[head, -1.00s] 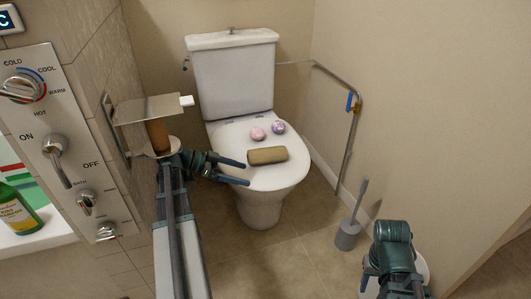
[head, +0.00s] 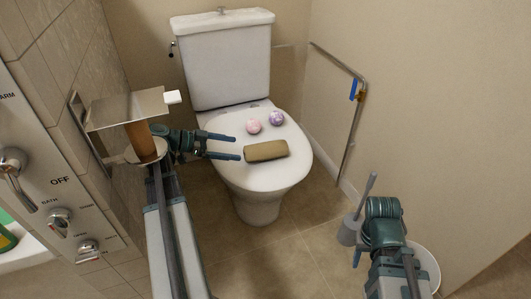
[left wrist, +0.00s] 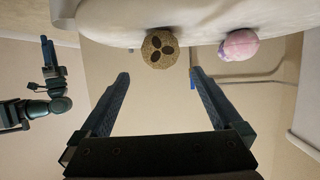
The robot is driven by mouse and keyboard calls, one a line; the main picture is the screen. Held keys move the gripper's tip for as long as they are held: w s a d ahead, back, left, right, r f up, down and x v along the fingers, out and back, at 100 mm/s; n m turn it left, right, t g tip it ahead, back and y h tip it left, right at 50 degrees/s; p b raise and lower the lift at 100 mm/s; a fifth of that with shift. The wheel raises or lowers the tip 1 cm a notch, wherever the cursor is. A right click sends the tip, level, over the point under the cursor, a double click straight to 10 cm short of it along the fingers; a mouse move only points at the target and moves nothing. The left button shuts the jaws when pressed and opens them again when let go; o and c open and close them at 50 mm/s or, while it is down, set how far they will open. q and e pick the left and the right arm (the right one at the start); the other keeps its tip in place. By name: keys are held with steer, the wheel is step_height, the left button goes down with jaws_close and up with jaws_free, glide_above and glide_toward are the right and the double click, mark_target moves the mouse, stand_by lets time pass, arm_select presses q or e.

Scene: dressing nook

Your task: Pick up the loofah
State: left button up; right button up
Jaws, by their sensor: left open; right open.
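The loofah (head: 266,150) is a tan-brown cylinder lying on its side on the closed white toilet lid (head: 262,178). The left wrist view shows it end-on, as a round face with dark holes (left wrist: 160,48). My left gripper (head: 237,147) is open and empty, just left of the loofah, its fingers pointing at the loofah's left end. In the left wrist view the loofah's end appears between and beyond the fingertips (left wrist: 159,73), apart from them. My right gripper (head: 383,208) is at the lower right, away from the toilet; no held object shows.
A pink ball (head: 253,127) and a purple patterned ball (head: 276,118) sit on the lid behind the loofah. A metal paper holder (head: 125,108) projects from the left wall near my left arm. A grab rail (head: 350,130), toilet brush (head: 351,225) and white bin (head: 428,262) are right.

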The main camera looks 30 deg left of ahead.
mark_target(255, 152)
arm_select(q)
steer(key=b+x, duration=0.3)
steer(key=x, duration=0.7)
steer(key=shift+w, duration=0.35)
steer(key=shift+r, duration=0.15)
steer(key=c, duration=1.2)
steer(key=shift+c, duration=0.2)
steer(key=shift+r+p, duration=0.7)
steer(key=shift+p, duration=0.05)
step_height(255, 152, up, 3)
steer(key=p, duration=0.3)
steer(key=s, duration=0.2)
steer(key=shift+s+d+f+b, duration=0.1)
steer(key=shift+s+f+b, duration=0.2)
steer(key=shift+s+b, duration=0.05)
steer(key=s+r+p, duration=0.1)
steer(key=s, duration=1.2)
steer(key=shift+s, duration=0.2)
steer(key=shift+r, duration=0.1)
